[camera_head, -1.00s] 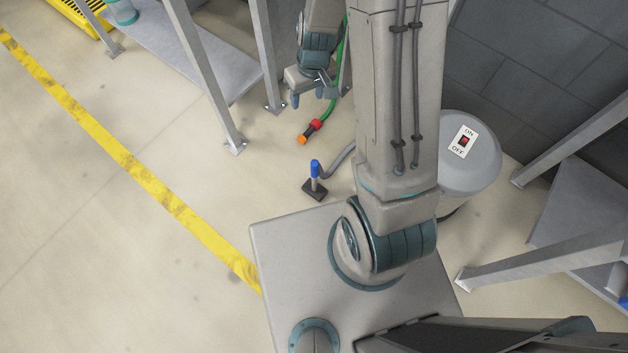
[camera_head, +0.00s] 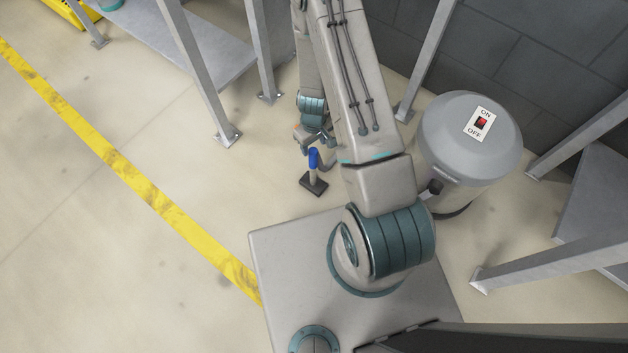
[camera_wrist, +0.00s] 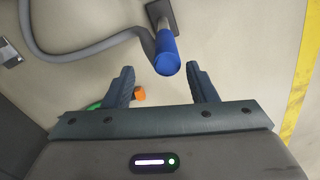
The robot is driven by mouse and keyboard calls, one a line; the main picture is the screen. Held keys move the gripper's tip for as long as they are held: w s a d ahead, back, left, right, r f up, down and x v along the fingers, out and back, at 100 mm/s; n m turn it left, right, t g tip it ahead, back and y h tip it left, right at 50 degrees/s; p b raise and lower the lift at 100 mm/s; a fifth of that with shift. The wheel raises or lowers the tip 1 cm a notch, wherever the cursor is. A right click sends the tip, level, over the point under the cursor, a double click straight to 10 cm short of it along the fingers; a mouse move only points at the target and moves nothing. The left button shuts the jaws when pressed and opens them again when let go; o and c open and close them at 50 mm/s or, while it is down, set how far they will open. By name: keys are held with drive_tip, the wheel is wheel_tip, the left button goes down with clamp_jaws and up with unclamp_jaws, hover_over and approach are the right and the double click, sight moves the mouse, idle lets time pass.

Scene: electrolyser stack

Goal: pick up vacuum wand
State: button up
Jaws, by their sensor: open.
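The vacuum wand (camera_head: 314,161) has a blue upper end and stands upright on a dark square foot on the floor. In the wrist view its blue end (camera_wrist: 167,54) lies just beyond the fingertips, between their lines. A grey hose runs from it to the left there. My gripper (camera_wrist: 160,72) is open with nothing between its fingers, and the wand is apart from them. In the head view my gripper (camera_head: 318,140) is just behind the wand and mostly hidden by the arm and wand.
A grey vacuum canister (camera_head: 470,140) with an ON/OFF switch (camera_head: 480,123) stands right of my arm. Metal rack legs (camera_head: 200,75) stand at the left and right. An orange-tipped green item (camera_wrist: 139,94) lies below my gripper. The floor left of the wand is clear.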

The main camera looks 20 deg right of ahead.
sight(313, 157)
drive_tip(key=shift+s+a+f+b, duration=0.2)
drive_tip(key=shift+f+b, duration=0.65)
drive_tip(key=shift+f, duration=0.95)
drive_tip(key=shift+s+a+f+b, duration=0.15)
drive_tip(key=shift+f+b, duration=0.65)
drive_tip(key=shift+f, duration=0.95)
drive_tip(key=shift+d+r, duration=0.1)
clamp_jaws()
